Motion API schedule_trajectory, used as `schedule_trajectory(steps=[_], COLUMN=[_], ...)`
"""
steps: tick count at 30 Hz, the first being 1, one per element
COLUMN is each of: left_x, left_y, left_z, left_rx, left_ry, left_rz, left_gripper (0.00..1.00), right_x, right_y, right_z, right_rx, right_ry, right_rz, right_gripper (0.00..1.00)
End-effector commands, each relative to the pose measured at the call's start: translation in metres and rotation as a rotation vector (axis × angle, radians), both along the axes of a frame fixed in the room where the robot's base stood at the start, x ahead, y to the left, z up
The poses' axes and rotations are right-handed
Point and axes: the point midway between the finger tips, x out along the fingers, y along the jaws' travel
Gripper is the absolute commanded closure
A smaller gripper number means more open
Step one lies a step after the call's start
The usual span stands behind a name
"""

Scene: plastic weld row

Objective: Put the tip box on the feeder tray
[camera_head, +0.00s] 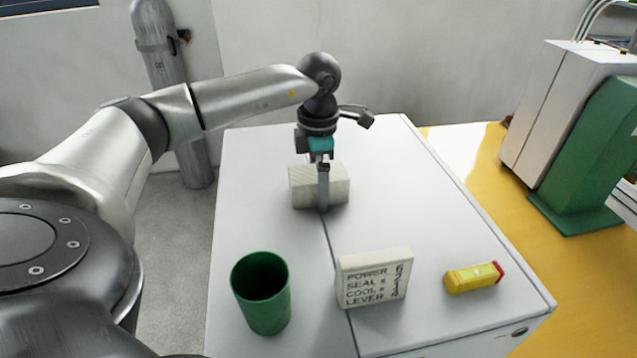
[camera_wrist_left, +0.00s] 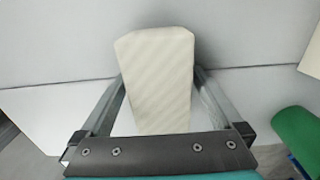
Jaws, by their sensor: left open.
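A cream block with a ribbed or striped surface (camera_head: 304,188) lies on the white cabinet top; it seems the likeliest tip box, though no label shows. It also fills the middle of the left wrist view (camera_wrist_left: 158,70). My left gripper (camera_head: 323,205) points down over this block. In the left wrist view the open fingers (camera_wrist_left: 160,76) stand on either side of the block, with it between them. One finger crosses the block's near face in the head view. I cannot make out a feeder tray. My right gripper is not in view.
On the white cabinet top (camera_head: 390,170) stand a green cup (camera_head: 262,300), a lettered cream block (camera_head: 374,278) and a yellow box with a red end (camera_head: 473,277). A green and grey machine (camera_head: 590,140) stands right on a yellow surface (camera_head: 545,270). The cabinet's right middle is clear.

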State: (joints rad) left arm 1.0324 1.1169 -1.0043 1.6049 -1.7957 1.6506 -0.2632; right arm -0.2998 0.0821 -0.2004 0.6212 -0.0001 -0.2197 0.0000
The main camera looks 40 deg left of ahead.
Motion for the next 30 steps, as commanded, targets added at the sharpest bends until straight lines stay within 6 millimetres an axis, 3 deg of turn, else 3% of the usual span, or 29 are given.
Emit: schedule_trajectory(steps=[2, 24, 30], left_x=[0.0002, 0.0004, 0.0006], left_y=[-0.0001, -0.0002, -0.0001], left_z=[0.0002, 0.0009, 0.0013], left_rx=[0.000, -0.001, 0.000], left_ry=[0.000, -0.001, -0.002], left_rz=[0.000, 0.000, 0.000], left_gripper=[0.03, 0.87, 0.87], right_x=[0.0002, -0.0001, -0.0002], right_y=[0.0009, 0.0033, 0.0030], right_z=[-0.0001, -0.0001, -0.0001], right_rx=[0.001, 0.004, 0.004], right_ry=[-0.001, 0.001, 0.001], right_rz=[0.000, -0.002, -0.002], right_gripper=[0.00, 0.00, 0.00])
